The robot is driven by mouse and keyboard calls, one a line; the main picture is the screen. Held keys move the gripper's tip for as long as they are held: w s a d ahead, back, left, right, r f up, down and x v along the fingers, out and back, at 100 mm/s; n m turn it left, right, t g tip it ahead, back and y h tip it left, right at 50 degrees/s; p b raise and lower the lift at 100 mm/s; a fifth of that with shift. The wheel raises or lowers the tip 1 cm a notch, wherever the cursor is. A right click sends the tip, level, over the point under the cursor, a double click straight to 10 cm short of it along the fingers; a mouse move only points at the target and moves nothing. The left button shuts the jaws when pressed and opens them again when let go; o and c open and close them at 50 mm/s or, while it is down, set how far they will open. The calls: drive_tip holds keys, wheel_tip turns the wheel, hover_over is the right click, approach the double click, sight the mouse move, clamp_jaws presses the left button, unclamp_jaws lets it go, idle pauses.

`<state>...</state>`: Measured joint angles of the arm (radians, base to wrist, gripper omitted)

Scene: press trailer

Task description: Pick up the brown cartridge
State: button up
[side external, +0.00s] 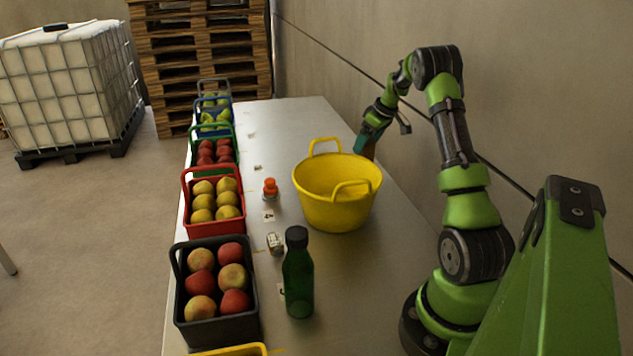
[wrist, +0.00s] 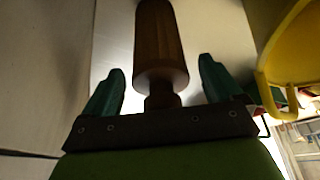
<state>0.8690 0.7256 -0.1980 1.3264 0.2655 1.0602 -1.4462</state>
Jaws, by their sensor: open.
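The brown cartridge (wrist: 160,45) shows in the wrist view as a brown cylinder with a narrower neck at its near end. It lies between the two green fingers of my gripper (wrist: 160,85), with gaps on both sides. My gripper is open. In the side view, my gripper (side external: 365,143) is low over the table behind the yellow tub, close to the wall. A small brown part of the cartridge (side external: 369,150) shows there beside the fingers; the tub hides the rest.
The yellow tub (side external: 335,207) stands close to my gripper, also at the right in the wrist view (wrist: 276,45). A green bottle (side external: 298,278), a small orange-capped item (side external: 270,188) and several fruit crates (side external: 216,318) are on the table. The wall is close behind.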

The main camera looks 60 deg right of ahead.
drive_tip(key=shift+x, duration=1.05)
drive_tip(key=c, duration=1.2)
drive_tip(key=shift+r, duration=0.15)
drive_tip(key=shift+c, duration=0.4)
